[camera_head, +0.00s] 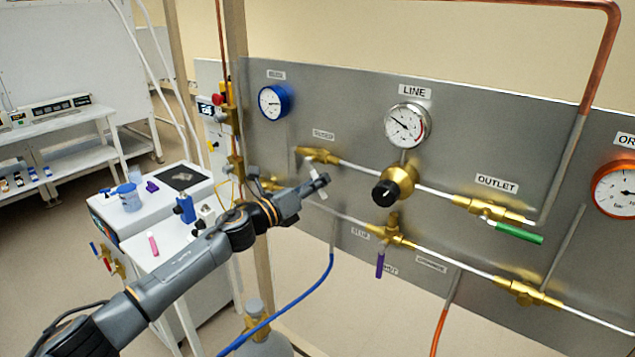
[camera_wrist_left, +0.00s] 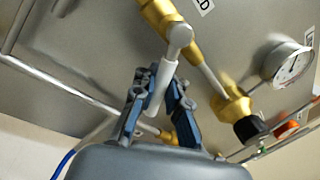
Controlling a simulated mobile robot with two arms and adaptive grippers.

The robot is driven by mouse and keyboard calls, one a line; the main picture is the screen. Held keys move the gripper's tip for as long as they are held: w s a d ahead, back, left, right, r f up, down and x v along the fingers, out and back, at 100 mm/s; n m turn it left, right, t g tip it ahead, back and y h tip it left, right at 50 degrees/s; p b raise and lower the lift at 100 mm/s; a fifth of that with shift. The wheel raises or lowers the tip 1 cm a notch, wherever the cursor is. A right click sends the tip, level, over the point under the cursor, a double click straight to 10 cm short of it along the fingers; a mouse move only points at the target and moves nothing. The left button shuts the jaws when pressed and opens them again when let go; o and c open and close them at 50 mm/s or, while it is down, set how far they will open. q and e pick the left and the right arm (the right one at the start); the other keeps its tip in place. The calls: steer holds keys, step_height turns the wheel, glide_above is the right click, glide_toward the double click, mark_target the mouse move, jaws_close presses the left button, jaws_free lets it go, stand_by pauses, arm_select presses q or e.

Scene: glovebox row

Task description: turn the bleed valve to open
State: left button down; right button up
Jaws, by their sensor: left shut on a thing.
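The bleed valve is a brass body (camera_head: 318,155) on the steel panel, under a small label that I cannot read fully in the head view. Its brass body also shows at the top of the left wrist view (camera_wrist_left: 157,12). Its light grey lever (camera_wrist_left: 163,85) juts from the body and runs down between the fingers of my left gripper (camera_wrist_left: 158,100). My left gripper (camera_head: 316,188) is shut on this lever, and its fingers hide part of it. The lever stands at an angle to the pipe. My right gripper is in neither view.
The panel also carries a brass regulator with black knob (camera_head: 385,193), a green-handled outlet valve (camera_head: 518,233), a purple-handled valve (camera_head: 380,263) and gauges, including the line gauge (camera_head: 406,126). A blue hose (camera_head: 290,305) hangs below. A white bench (camera_head: 150,215) stands left.

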arm_select(q)
steer(key=shift+s+d+f+n, duration=0.1)
steer(key=shift+s+f+n, duration=0.05)
steer(key=shift+f+n, duration=0.3)
steer(key=c, duration=1.6)
jaws_free()
steer(key=shift+r, duration=0.1)
steer(key=shift+o, duration=1.1)
steer(key=shift+s+a+r, duration=0.1)
steer(key=shift+a+r, duration=0.05)
steer(key=shift+a, duration=0.05)
steer(key=shift+r, duration=0.2)
steer(key=v, duration=1.2)
steer(key=shift+s+f, duration=0.1)
